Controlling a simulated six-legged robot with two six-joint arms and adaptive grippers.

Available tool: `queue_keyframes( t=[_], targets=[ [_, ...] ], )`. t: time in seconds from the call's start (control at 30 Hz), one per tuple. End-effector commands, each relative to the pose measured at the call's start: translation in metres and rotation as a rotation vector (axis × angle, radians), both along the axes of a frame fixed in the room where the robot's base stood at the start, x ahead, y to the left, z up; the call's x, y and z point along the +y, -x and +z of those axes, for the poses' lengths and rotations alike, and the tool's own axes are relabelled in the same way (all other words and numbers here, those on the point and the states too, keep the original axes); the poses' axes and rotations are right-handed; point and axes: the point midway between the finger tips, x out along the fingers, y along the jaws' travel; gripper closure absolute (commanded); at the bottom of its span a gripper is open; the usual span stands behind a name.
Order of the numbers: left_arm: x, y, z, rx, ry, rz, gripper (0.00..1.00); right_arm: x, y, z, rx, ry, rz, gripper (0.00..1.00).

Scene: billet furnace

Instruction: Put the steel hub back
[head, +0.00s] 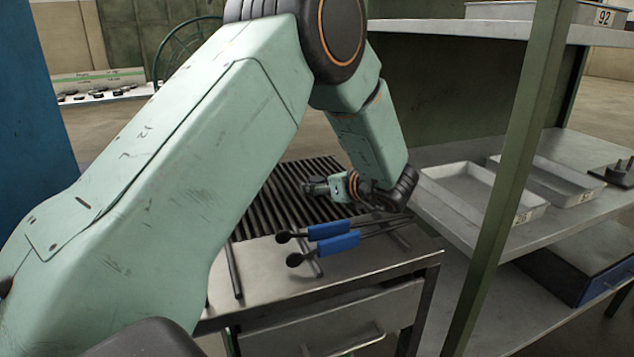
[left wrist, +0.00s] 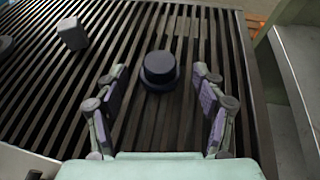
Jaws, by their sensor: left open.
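The dark round stepped piece that looks like the steel hub (left wrist: 160,68) stands on the slatted rack in the left wrist view. My left gripper (left wrist: 159,76) is open, one finger on each side of the hub in the picture, with gaps between. I cannot tell how far above or short of it the fingertips are. In the head view my left arm reaches down over the dark slatted rack (head: 290,195), and its small gripper end (head: 320,187) points left there. The hub is not clearly seen in the head view. My right gripper is not in view.
A grey block (left wrist: 72,33) stands on the rack left of the hub. Two blue-handled tools (head: 332,230) lie on the steel bench (head: 275,277) at the front. A green post (head: 510,170) and shelves with shallow trays (head: 462,212) stand at right.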

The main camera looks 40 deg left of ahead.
Motion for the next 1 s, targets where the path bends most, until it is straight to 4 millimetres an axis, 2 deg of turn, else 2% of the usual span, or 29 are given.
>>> queue_keyframes(
  t=[0.03,0.2,0.4,0.6,1.0],
  targets=[
    [-0.011,0.001,0.008,-0.001,-0.004,-0.007,0.31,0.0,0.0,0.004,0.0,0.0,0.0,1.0],
    [-0.042,0.011,0.021,-0.001,-0.004,-0.004,0.31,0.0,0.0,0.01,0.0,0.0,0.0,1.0],
    [-0.067,0.019,0.031,-0.002,-0.003,-0.002,0.31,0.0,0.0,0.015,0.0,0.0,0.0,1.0],
    [-0.077,0.022,0.034,-0.002,-0.001,-0.001,0.31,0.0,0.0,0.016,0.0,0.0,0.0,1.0],
    [-0.077,0.022,0.034,-0.001,0.0,0.0,0.31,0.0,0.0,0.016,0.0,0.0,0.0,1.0]
  ],
)
